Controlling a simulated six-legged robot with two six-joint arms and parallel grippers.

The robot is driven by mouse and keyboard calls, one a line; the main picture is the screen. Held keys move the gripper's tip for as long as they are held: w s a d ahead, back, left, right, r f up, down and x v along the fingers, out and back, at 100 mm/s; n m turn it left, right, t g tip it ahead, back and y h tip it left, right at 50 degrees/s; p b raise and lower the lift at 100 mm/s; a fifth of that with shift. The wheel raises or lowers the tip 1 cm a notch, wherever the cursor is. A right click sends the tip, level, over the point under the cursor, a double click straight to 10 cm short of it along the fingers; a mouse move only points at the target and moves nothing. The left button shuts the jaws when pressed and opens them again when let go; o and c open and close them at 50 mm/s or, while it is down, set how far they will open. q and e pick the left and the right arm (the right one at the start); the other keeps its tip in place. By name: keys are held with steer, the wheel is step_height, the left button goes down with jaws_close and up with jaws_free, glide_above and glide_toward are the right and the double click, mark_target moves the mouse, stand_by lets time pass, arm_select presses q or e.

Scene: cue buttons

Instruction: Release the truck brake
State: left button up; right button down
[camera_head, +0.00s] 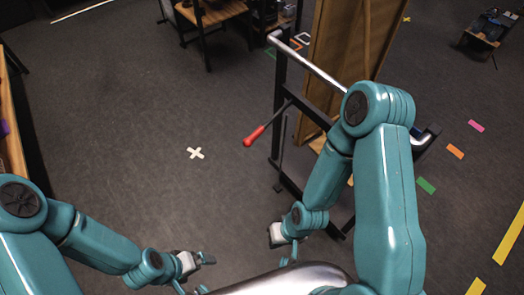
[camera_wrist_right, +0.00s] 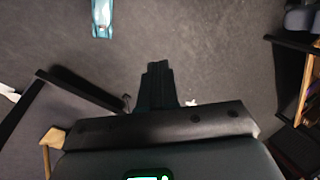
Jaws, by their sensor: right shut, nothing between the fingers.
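The truck (camera_head: 276,90) stands right of centre in the head view, with a dark frame and a silver handlebar (camera_head: 308,65). Its brake lever is a thin dark rod with a red grip (camera_head: 254,136), slanting down and left from the frame. My right gripper (camera_head: 276,236) is below the red grip in the picture, apart from it. In the right wrist view its dark fingers (camera_wrist_right: 158,72) are together and empty. My left gripper (camera_head: 205,259) is lower left, away from the lever; its finger gap is unclear. The red grip does not show in the wrist view.
Brown panels (camera_head: 345,50) stand on the truck behind the handlebar. My right arm covers part of its right side. A white cross (camera_head: 195,153) marks open floor left of the lever. A wooden table (camera_head: 212,14) stands at the back, and a shelf edge (camera_head: 12,120) at far left.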

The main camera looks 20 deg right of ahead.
step_height(320, 180, down, 25)
steer(key=s+m+g+y+b, duration=0.15)
steer(key=m+g+b, duration=0.35)
steer(key=b, duration=1.4)
steer(key=w+a+r+m+t+y, duration=0.1)
steer(key=w+r+m+t+y, duration=0.35)
steer(key=w, duration=0.35)
steer(key=w+a+r+m+t+y, duration=0.1)
steer(key=w+r+m+t+y, duration=0.25)
steer(key=w+m+y, duration=0.4)
steer(key=w+d+r+m+t+h, duration=0.2)
steer(key=w+d+r+t, duration=0.2)
steer(key=w+d+t, duration=0.2)
steer(key=w+d+r+m+t+h, duration=0.2)
steer(key=w+d+r+m+t, duration=0.1)
steer(key=w+d+t, duration=0.4)
steer(key=d+t, duration=0.2)
steer(key=t, duration=0.1)
steer(key=shift+d+r, duration=0.35)
steer(key=shift+d, duration=0.05)
